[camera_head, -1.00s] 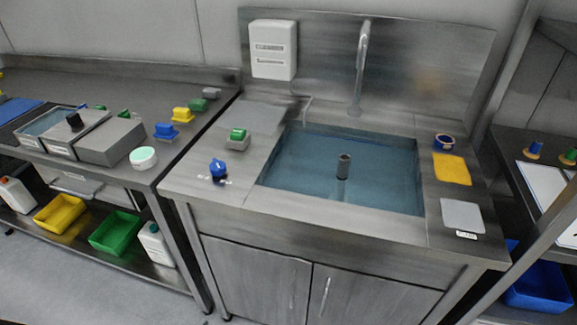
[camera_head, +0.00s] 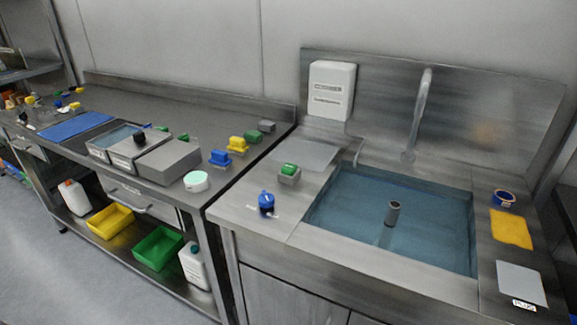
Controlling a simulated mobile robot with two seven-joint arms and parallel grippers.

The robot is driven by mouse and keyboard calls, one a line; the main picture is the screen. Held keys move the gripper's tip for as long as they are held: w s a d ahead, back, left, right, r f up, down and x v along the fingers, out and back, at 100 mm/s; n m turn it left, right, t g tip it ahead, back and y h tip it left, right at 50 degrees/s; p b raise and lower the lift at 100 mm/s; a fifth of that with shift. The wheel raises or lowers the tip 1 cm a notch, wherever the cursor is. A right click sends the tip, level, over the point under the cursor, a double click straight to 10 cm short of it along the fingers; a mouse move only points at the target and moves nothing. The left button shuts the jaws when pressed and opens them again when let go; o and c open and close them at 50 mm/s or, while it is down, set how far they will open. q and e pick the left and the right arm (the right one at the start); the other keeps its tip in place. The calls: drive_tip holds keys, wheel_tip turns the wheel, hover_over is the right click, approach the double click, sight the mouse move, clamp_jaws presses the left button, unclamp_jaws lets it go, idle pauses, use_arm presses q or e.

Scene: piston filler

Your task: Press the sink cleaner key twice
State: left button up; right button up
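A small grey block with a green key on top (camera_head: 289,171) sits on the steel deck left of the sink basin; I cannot read a label on it. A blue knob (camera_head: 266,202) with a small label stands in front of it on the same deck. The sink basin (camera_head: 340,215) holds bluish water with a dark upright standpipe (camera_head: 393,213) in it. A white dispenser box (camera_head: 331,89) with unreadable labels hangs on the splashback. Neither of my grippers is in view.
The left counter (camera_head: 110,90) carries grey containers, a white-green round tub (camera_head: 197,181) and blue, yellow, green and grey blocks. A yellow cloth (camera_head: 511,229), a blue ring-shaped item (camera_head: 503,198) and a grey plate (camera_head: 521,283) lie right of the basin.

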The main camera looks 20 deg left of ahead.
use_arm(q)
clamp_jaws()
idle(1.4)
